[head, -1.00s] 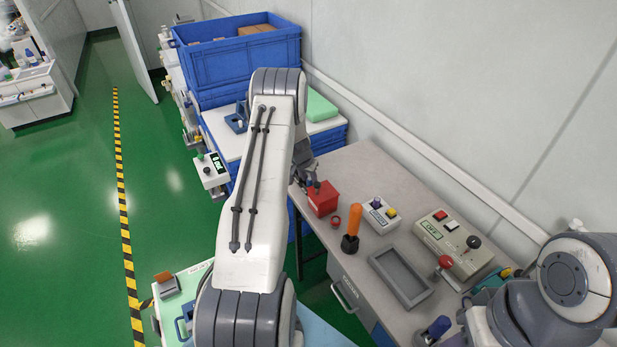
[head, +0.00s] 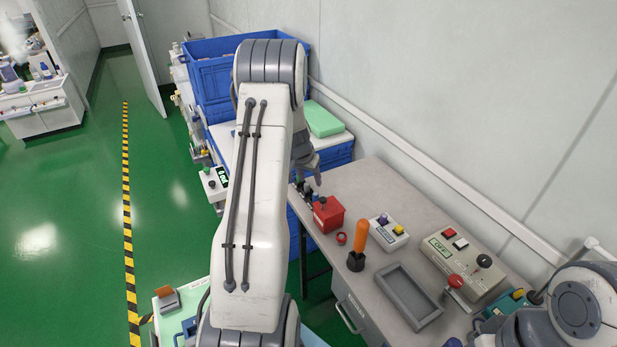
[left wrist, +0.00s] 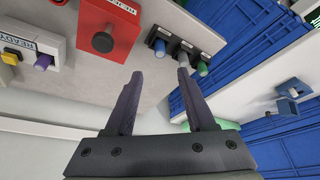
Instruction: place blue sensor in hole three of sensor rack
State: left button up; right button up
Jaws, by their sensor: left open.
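A small black rack (left wrist: 186,46) with white labels stands at the table's edge in the left wrist view. A blue sensor (left wrist: 159,47) shows at its left position and a green one (left wrist: 202,68) at its right. A greyish piece between them is partly behind a fingertip. My left gripper (left wrist: 160,76) is open and empty, its fingertips just short of the rack, the right one overlapping it in the picture. Whether it touches anything cannot be told. In the head view the rack (head: 303,190) is small and partly hidden by my left arm. My right gripper is out of view.
A red box (head: 328,214) stands beside the rack. An orange-handled tool (head: 361,236), a grey tray (head: 408,296), a white button box (head: 387,232) and a control box (head: 465,262) are on the table. Blue crates (head: 213,72) stand beyond the table.

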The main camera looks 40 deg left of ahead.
pick_arm(q)
jog(key=shift+v, duration=0.95)
jog(key=s+d+r+m+g+h, duration=0.1)
jog(key=s+d+r+m, duration=0.15)
jog(key=d, duration=0.85)
jog(key=s+d+r+m+h, duration=0.1)
jog(key=s+d+r, duration=0.25)
jog(key=d, duration=0.75)
jog(key=s+d+r+m+g+h, duration=0.15)
jog(key=d+r, duration=0.25)
jog(key=d, duration=0.8)
jog(key=s+d+r+m+g, duration=0.1)
jog(key=s+d, duration=0.3)
jog(key=s, duration=0.7)
jog(key=s+d+r+m+y, duration=0.1)
jog(key=s+d+m, duration=0.2)
jog(key=s, duration=0.9)
jog(key=shift+s+d+r+m+g, duration=0.15)
jog(key=shift+s+d+m+g, duration=0.15)
jog(key=shift+d+m+g, duration=0.1)
jog(key=shift+y, duration=0.25)
